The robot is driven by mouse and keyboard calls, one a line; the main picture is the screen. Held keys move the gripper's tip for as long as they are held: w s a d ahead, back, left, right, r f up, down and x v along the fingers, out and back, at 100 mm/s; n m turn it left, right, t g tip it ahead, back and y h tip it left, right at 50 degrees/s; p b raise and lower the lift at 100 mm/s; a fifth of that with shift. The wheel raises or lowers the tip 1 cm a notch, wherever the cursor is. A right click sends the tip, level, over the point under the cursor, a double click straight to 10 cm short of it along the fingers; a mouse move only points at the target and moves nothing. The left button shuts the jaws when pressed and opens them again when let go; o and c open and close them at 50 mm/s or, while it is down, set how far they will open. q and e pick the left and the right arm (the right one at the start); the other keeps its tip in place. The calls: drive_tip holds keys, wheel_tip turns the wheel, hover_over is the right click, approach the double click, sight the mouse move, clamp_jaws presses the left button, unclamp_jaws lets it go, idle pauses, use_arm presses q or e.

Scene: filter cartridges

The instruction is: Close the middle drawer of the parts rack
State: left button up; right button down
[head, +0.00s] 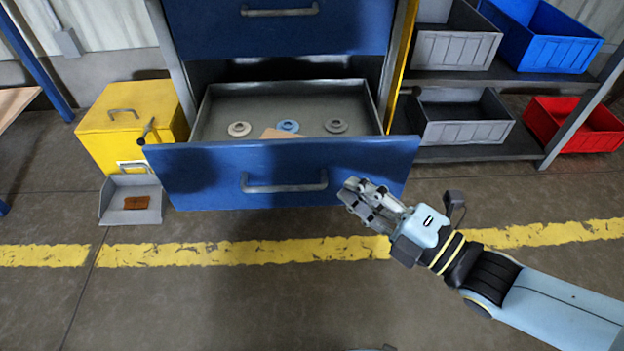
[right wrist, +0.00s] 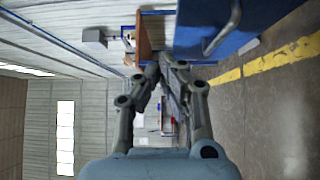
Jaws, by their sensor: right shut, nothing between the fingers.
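The blue drawer (head: 210,180) of the parts rack is pulled out toward me, with a grey bar handle (head: 285,187) on its front. Inside it lie a pale disc (head: 239,129), a blue disc (head: 288,126), a dark grey disc (head: 336,126) and a tan piece partly hidden behind the front panel. My right gripper (head: 350,191) is shut and empty, at the right part of the drawer front near the handle's right end. The right wrist view shows its fingertips (right wrist: 160,66) together near the blue front; I cannot tell whether they touch it. My left gripper is not in view.
Above is another blue drawer (head: 275,35), which looks shut. A yellow bin (head: 128,115) with a grey tray (head: 122,213) stands at the left. Shelves with grey, blue and red bins (head: 575,128) stand at the right. The floor in front is clear, with a yellow line.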

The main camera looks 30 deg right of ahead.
sight(313, 156)
use_arm(q)
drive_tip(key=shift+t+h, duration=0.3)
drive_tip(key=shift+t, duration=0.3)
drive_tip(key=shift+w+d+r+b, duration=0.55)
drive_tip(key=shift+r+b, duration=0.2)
drive_tip(key=shift+b, duration=0.4)
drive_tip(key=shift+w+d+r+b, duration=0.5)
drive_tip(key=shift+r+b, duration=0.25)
drive_tip(key=shift+b, duration=0.4)
use_arm(e)
drive_tip(key=shift+w+f, duration=0.4)
drive_tip(key=shift+w, duration=1.6)
drive_tip(key=shift+w+f, duration=0.4)
drive_tip(key=shift+w, duration=1.6)
drive_tip(key=shift+w+f, duration=0.4)
drive_tip(key=shift+w, duration=1.6)
